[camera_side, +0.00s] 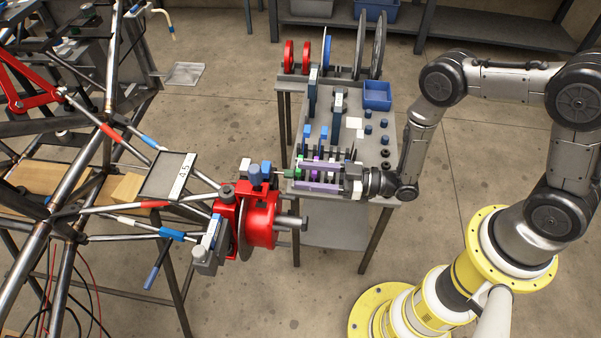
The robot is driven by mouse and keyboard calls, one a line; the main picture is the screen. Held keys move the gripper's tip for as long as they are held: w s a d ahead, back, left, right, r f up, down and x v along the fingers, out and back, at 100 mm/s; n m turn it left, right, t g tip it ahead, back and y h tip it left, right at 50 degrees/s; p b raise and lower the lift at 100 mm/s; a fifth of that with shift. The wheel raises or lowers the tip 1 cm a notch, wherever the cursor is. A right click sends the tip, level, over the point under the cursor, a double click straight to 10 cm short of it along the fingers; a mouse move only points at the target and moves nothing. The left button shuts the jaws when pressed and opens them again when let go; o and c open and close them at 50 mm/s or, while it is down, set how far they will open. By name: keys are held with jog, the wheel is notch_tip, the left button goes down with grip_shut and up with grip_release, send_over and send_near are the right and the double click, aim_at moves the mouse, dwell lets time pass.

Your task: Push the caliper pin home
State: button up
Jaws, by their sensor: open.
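The red brake and hub assembly (262,222) with its grey disc sits at the end of the tube chassis (75,185), left of centre. A blue cylindrical knob (255,174) stands at its top, with a second blue part just behind it. I cannot tell for certain which small part is the caliper pin or how deep it sits. My gripper (295,175) points left, its two purple fingers apart, to the right of the assembly. A small green piece (289,174) shows near the fingertips; I cannot tell whether it lies between them or beyond.
A grey work table (395,185) behind and under my gripper carries a blue bin (377,95), several dark blue pegs and upright tools. Red and dark discs (379,45) stand on a rack at its back. Floor is clear between table and my base.

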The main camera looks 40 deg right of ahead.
jog(key=shift+x, duration=1)
grip_shut()
dwell(0.8)
